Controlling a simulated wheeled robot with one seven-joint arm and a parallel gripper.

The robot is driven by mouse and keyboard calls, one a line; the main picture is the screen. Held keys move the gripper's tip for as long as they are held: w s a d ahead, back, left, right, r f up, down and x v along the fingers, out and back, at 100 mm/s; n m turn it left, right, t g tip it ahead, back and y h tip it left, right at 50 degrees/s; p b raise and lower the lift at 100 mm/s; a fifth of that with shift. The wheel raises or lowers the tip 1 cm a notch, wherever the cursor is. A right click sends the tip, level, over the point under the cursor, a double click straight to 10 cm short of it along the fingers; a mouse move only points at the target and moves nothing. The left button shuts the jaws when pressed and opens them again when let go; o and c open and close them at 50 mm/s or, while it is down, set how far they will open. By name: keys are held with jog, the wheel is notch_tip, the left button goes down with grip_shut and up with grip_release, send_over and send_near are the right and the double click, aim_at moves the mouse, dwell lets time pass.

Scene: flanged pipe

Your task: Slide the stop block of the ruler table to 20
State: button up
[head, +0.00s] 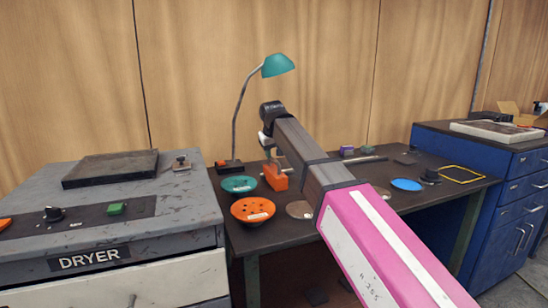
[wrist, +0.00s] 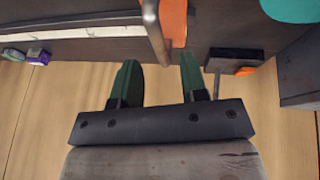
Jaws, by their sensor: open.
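An orange block (head: 276,181), which looks like the stop block, stands on the dark worktop at the left end of a long grey bar (head: 360,160). In the wrist view the orange block (wrist: 175,22) is at the top, beside a metal rod (wrist: 152,30). A pale strip (wrist: 85,32), perhaps the ruler, runs left from there; I cannot read any marks on it. My gripper (wrist: 160,78) is open, its two green fingers apart with nothing between them. The orange block lies just beyond the fingertips in the picture; I see no contact. In the head view my arm hides part of this area.
A lamp (head: 278,65) stands behind the orange block; its base (wrist: 232,60) is right of my fingers in the wrist view. A green dish (head: 239,185) and orange dish (head: 253,210) sit left of the block. A purple block (head: 347,150) and blue disc (head: 407,185) lie farther right.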

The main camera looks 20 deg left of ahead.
jog(key=shift+x, duration=1.3)
grip_shut()
jog(key=w+d, duration=1.3)
jog(key=d, duration=0.2)
jog(key=shift+d, duration=0.2)
jog(key=shift+s, duration=0.1)
grip_release()
jog(key=v, duration=1)
jog(key=shift+r, duration=0.35)
jog(key=shift+s, duration=0.15)
